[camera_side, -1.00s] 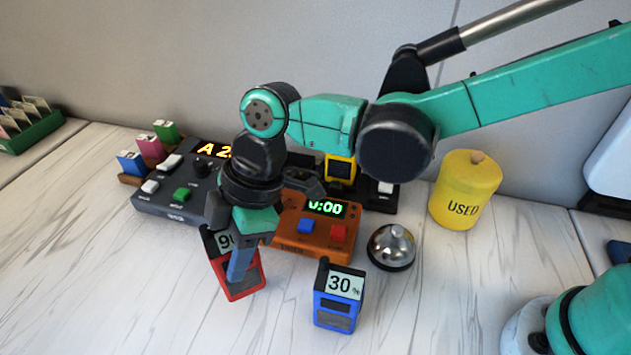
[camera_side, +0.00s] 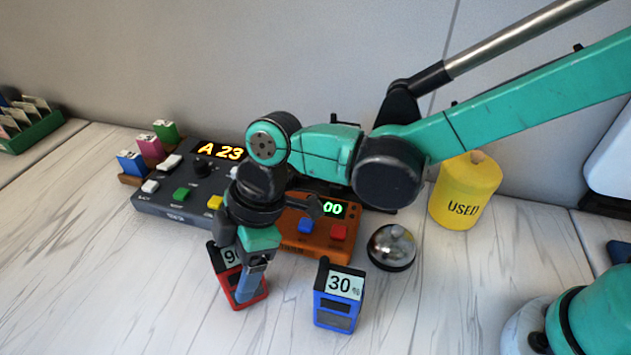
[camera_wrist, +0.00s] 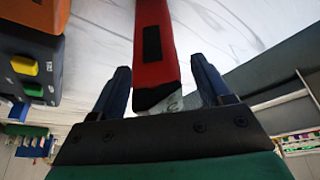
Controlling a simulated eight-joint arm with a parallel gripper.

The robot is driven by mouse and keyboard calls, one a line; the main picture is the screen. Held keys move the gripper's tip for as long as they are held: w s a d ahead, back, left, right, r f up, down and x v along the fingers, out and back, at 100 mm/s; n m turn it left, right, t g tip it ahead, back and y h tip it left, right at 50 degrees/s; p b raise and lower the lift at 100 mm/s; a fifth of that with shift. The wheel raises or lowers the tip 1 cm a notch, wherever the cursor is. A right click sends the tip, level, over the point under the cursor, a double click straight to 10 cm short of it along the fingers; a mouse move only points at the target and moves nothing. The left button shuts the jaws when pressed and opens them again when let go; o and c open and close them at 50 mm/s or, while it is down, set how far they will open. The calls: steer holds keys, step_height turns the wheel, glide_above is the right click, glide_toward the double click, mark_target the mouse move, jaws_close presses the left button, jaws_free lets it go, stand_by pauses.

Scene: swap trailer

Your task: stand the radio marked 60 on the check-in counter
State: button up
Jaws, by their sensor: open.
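No radio readable as 60 shows now. A red radio (camera_side: 228,284) stands on the white counter (camera_side: 110,290). Its label starts with 9 and the rest is covered by my gripper (camera_side: 246,288). In the wrist view, my gripper (camera_wrist: 160,78) is open, with one blue finger on each side of the red radio (camera_wrist: 153,55) and gaps between. A blue radio (camera_side: 338,300) marked 30 % stands to the right. The area behind the orange timer (camera_side: 318,236) is mostly hidden by my arm.
A dark console (camera_side: 160,205) showing A 23 stands at the back left, with small coloured blocks (camera_side: 150,147) behind it. A silver bell (camera_side: 391,246) and a yellow USED canister (camera_side: 464,195) are on the right. The front left counter is clear.

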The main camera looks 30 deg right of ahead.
steer(key=v, duration=1.2)
steer(key=s+d+f+m+t+h, duration=0.1)
steer(key=d+m+t+h, duration=0.1)
steer(key=d+m, duration=0.7)
steer(key=s+d+f+m+t+h, duration=0.1)
steer(key=d+f+m+t+h, duration=0.1)
steer(key=d+m+t, duration=0.3)
steer(key=d+m, duration=0.4)
steer(key=d, duration=0.6)
steer(key=shift+d+f+h, duration=0.15)
steer(key=shift+d+h, duration=0.05)
steer(key=shift+h, duration=0.1)
